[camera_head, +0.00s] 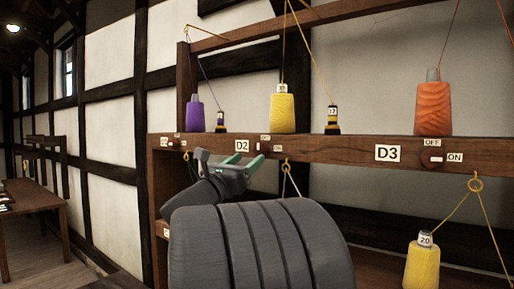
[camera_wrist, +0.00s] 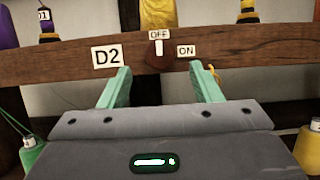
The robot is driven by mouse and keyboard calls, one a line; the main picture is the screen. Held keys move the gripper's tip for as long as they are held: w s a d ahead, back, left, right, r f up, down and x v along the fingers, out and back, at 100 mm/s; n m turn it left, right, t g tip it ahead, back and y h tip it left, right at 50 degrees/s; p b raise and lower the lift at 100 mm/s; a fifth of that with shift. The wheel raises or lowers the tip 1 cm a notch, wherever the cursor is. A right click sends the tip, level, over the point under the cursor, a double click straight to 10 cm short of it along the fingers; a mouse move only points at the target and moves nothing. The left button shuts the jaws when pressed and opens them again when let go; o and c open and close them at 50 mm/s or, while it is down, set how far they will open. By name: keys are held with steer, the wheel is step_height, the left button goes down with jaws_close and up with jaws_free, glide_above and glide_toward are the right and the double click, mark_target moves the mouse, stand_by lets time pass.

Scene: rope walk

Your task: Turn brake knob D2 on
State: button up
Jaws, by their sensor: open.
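Brake knob D2 (camera_wrist: 159,56) is a round dark red-brown knob on a wooden rail, right of the D2 label (camera_wrist: 107,57). Its white mark points up at the OFF label (camera_wrist: 159,35); the ON label (camera_wrist: 186,51) is to its right. In the head view the knob (camera_head: 265,148) shows partly behind my gripper. My gripper (camera_wrist: 162,76) has two green fingers spread apart and empty. In the wrist view they reach up to the rail, below and either side of the knob. I cannot tell whether they touch the rail. My gripper also shows in the head view (camera_head: 229,165).
The D3 knob (camera_head: 432,160) sits further right on the same rail. Purple (camera_head: 195,115), yellow (camera_head: 282,112) and orange (camera_head: 433,107) thread cones stand on the rail above. Threads hang below, and a yellow cone (camera_head: 421,267) stands lower right. A wooden table (camera_head: 40,205) is at left.

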mark_target(258, 151)
steer(key=p+x, duration=0.1)
steer(key=x, duration=0.4)
steer(key=shift+w+d+r, duration=0.15)
steer(key=shift+w+d, duration=0.05)
steer(key=shift+w, duration=0.1)
steer(key=c, duration=1)
steer(key=shift+o, duration=0.2)
